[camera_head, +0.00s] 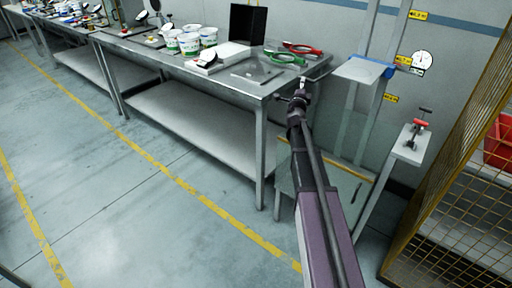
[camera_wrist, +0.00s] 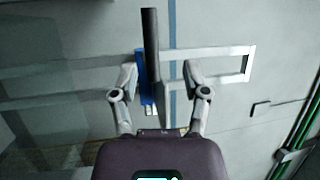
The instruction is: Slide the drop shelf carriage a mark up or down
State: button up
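The drop shelf carriage is a pale flat shelf plate (camera_head: 362,70) with a blue part (camera_head: 388,70) at its back, on an upright frame (camera_head: 382,35) by the wall. My gripper (camera_head: 302,84) is left of and slightly below the plate in the head view. In the wrist view, turned sideways, my gripper (camera_wrist: 162,75) has its fingers spread. A dark and grey edge-on piece (camera_wrist: 151,40), seemingly the shelf, shows between them in the picture. The blue part (camera_wrist: 141,75) appears beside the left finger. I see no clear contact; the depth gap cannot be told.
Yellow labels (camera_head: 391,98) mark heights beside the frame, with a round dial (camera_head: 422,60) nearby. A workbench (camera_head: 190,66) with tubs and red and green tools stands left. A small stand with a clamp (camera_head: 410,148) and a yellow mesh cage (camera_head: 445,165) are right. The floor left is clear.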

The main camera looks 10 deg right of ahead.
jog(key=b+v, duration=0.1)
jog(key=v, duration=0.6)
jog(key=s+a+f+n+g+y+b, duration=0.2)
jog(key=a+f+n+y, duration=0.4)
jog(key=a+f+n, duration=0.1)
jog(key=s+a+f+n+g+y+b, duration=0.2)
jog(key=a+f+n+y, duration=0.4)
jog(key=a, duration=0.5)
jog(key=shift+s+a+f+n+g+b, duration=0.35)
jog(key=shift+s+f+n, duration=0.4)
jog(key=shift+f+n, duration=0.65)
jog(key=shift+f, duration=0.2)
